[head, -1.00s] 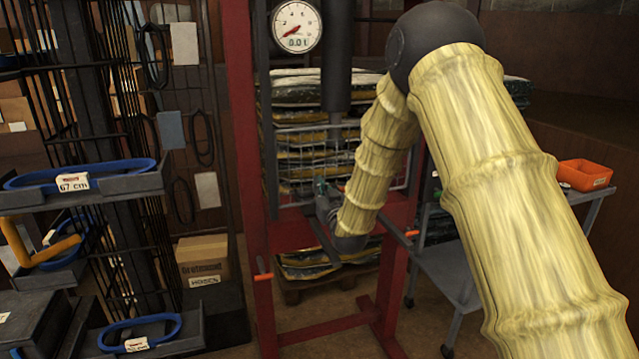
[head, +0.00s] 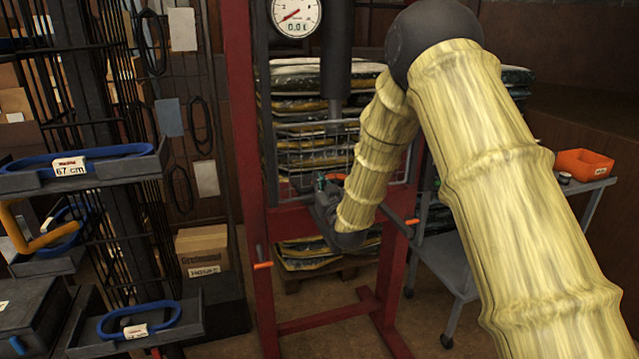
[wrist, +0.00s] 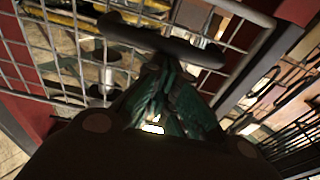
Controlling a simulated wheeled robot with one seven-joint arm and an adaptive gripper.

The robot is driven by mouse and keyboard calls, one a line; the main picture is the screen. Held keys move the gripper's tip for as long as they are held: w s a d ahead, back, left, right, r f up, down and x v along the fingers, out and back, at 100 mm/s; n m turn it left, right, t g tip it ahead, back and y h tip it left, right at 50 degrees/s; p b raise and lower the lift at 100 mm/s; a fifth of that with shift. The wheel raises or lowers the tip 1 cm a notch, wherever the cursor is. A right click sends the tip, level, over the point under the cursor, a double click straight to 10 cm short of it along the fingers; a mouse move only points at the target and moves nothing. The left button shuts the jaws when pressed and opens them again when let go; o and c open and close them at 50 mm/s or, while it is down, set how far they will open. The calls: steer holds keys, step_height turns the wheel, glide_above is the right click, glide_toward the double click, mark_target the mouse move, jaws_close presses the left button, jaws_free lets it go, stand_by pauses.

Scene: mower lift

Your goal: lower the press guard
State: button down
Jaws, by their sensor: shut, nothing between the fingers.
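The press has a red frame (head: 240,110) with a round gauge (head: 296,14) and a dark ram (head: 337,60). Its wire-mesh guard (head: 295,150) spans the opening between the red posts, with its lower edge close above the red crossbeam. My gripper (head: 325,185) is at the front of the guard, partly hidden by my arm. In the wrist view my gripper (wrist: 165,100) is shut and empty, its dark green fingers close to a dark bar (wrist: 160,40) in front of the mesh (wrist: 75,50). Whether they touch the bar I cannot tell.
Stacked bags (head: 300,80) stand behind the press. A shelf rack with blue belts (head: 80,158) is at left. A grey cart (head: 450,265) with an orange bin (head: 584,163) is at right. A cardboard box (head: 203,250) sits left of the press.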

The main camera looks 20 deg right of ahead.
steer(key=r, duration=0.2)
steer(key=r+p, duration=0.1)
steer(key=shift+w+r, duration=0.35)
steer(key=shift+w, duration=0.05)
steer(key=shift+s+f, duration=0.15)
steer(key=shift+s, duration=0.25)
steer(key=s+b, duration=0.1)
steer(key=s, duration=0.8)
steer(key=shift+d+f+b, duration=0.15)
steer(key=shift+f+b, duration=0.2)
steer(key=shift+f, duration=0.05)
